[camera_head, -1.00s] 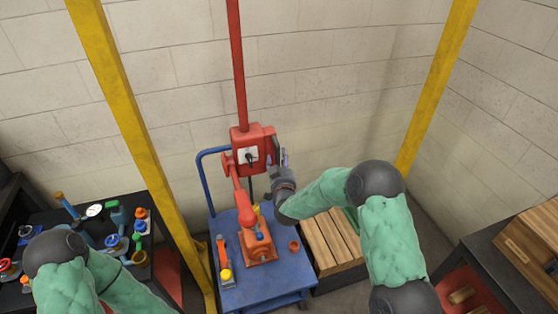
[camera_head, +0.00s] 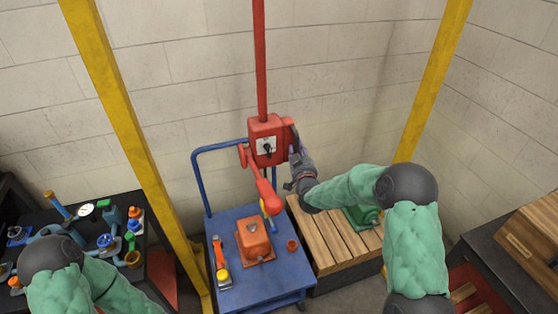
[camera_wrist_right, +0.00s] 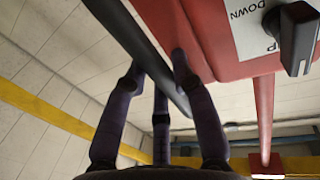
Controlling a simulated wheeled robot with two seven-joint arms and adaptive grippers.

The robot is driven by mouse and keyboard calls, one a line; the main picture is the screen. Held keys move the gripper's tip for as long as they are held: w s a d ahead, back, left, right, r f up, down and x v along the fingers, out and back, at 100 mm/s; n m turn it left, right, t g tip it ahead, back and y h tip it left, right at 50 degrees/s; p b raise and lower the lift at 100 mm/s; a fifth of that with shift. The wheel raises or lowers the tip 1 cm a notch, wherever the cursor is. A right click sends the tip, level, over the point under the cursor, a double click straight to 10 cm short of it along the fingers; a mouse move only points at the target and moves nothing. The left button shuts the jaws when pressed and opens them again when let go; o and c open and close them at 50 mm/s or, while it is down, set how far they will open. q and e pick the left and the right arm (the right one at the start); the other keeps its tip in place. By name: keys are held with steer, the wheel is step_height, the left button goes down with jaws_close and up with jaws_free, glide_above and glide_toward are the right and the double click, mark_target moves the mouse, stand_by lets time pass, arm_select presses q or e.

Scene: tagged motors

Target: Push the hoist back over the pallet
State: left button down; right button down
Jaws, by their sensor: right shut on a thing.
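The red hoist (camera_head: 268,140) hangs on a red vertical pole and has a white switch plate marked DOWN (camera_wrist_right: 248,22). Its red lower arm (camera_head: 262,187) reaches down over the right side of the blue cart. The pallet (camera_head: 325,240) of wooden slats stands to the right of the cart, with a green motor (camera_head: 362,216) on its far right part. My right gripper (camera_head: 297,158) is shut on the dark handle bar (camera_wrist_right: 140,45) at the hoist's right side; its fingers (camera_wrist_right: 160,85) show around the bar in the wrist view. My left gripper is out of view.
Yellow posts stand left (camera_head: 130,130) and right (camera_head: 432,85). A cluttered black bench is at left, and a dark table with a wooden box (camera_head: 530,240) at right.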

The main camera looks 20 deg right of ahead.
steer(key=w+d+b, duration=0.1)
steer(key=d+b, duration=0.4)
steer(key=d, duration=2.5)
steer(key=c, duration=1)
jaws_free()
steer(key=s+a, duration=0.2)
steer(key=s, duration=0.9)
steer(key=shift+s, duration=0.4)
